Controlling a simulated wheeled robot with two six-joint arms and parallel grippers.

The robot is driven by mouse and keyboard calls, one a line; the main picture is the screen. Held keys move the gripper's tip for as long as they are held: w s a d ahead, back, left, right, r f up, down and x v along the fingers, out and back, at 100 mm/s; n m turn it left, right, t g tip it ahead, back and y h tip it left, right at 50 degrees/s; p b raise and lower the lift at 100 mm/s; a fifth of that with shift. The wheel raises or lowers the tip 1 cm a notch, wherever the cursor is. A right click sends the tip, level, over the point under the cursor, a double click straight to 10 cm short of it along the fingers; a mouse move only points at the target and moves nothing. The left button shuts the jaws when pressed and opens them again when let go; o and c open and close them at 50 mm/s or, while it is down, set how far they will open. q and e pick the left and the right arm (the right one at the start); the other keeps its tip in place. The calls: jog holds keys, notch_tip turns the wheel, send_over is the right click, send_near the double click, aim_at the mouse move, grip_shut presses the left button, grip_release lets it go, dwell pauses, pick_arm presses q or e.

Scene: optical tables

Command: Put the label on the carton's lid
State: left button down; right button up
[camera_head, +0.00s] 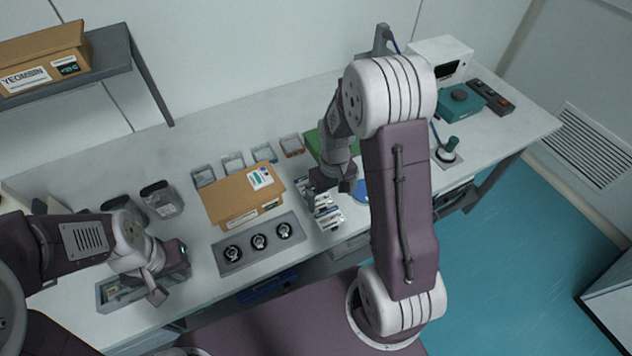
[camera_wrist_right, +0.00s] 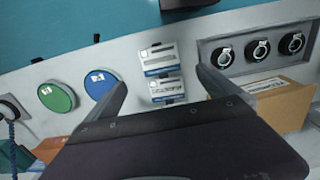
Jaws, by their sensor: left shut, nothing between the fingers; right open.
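The brown carton (camera_head: 232,196) stands closed on the table, left of my right gripper. A white printed label (camera_head: 260,177) lies flat on its lid near the back right corner, and other labels are on its front side. Several white-and-blue labels (camera_head: 326,214) lie on the table right of the carton. In the right wrist view two labels (camera_wrist_right: 162,74) show between and beyond the fingers of my right gripper (camera_wrist_right: 162,82), which is open and empty. The carton (camera_wrist_right: 285,108) is at the right there. My left gripper (camera_head: 158,288) is shut and empty above a grey tray at the front left.
A tray with three round dials (camera_head: 258,242) sits in front of the carton. Small open bins (camera_head: 233,162) stand behind it. Blue (camera_wrist_right: 101,82) and green (camera_wrist_right: 56,97) discs are beside the labels. A shelf at the upper left holds another carton (camera_head: 45,60).

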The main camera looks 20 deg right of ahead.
aim_at(330, 218)
jog(key=f, duration=0.1)
jog(key=s+f, duration=0.1)
jog(key=f, duration=0.1)
jog(key=shift+d, duration=0.15)
jog(key=shift+w+f, duration=0.35)
jog(key=shift+f, duration=0.2)
jog(key=f, duration=0.2)
jog(key=f+p, duration=0.1)
jog(key=f, duration=0.1)
jog(key=shift+s+a, duration=0.2)
jog(key=shift+f, duration=0.25)
pick_arm(q)
jog(key=shift+s+d+r, duration=0.1)
jog(key=shift+s+r, duration=0.1)
jog(key=shift+r, duration=0.3)
jog(key=shift+s+d+r, duration=0.1)
jog(key=shift+s+r, duration=0.05)
jog(key=shift+r, duration=0.35)
pick_arm(e)
jog(key=shift+w+f, duration=0.1)
jog(key=shift+w, duration=0.05)
pick_arm(q)
jog(key=shift+a, duration=0.1)
jog(key=shift+s+f, duration=0.1)
